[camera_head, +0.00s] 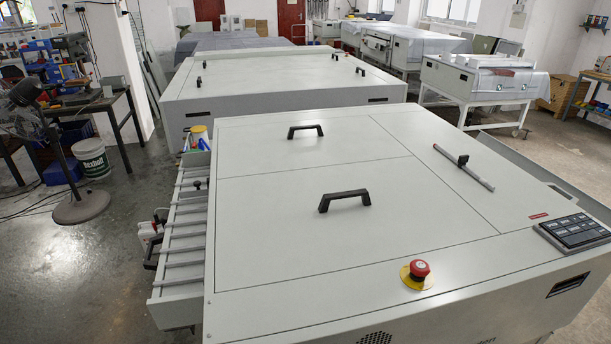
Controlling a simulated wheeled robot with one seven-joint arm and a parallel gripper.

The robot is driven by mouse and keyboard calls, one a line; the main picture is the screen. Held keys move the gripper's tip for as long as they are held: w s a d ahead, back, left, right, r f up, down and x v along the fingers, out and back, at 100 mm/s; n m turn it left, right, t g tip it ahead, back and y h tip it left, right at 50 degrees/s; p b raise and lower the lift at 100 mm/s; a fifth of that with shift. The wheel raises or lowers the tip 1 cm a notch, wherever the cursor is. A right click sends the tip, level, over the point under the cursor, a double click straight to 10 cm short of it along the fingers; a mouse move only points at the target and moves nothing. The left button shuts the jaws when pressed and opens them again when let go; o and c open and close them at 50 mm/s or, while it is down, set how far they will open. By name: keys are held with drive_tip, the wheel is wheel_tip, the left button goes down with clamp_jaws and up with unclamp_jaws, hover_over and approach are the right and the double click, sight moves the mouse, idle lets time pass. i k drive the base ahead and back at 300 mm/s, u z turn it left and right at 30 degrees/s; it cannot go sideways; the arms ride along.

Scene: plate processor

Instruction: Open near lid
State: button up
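A large pale grey plate processor fills the foreground of the head view. Its near lid (335,240) is a flat panel that lies flush with the top, closed. A black handle (344,200) stands on that lid near its far edge. The far lid (270,150) lies flush behind it, with its own black handle (305,130). My gripper is not in view, and nothing touches either handle.
A red emergency button (419,270) on a yellow base and a black keypad (574,232) sit on the front and right top. A metal rod (464,168) lies at right. A roller rack (182,235) is at left. A second processor (285,85) stands behind.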

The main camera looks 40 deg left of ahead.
sight(272, 228)
drive_tip(key=u, duration=1)
drive_tip(key=i, duration=0.95)
drive_tip(key=u, duration=0.9)
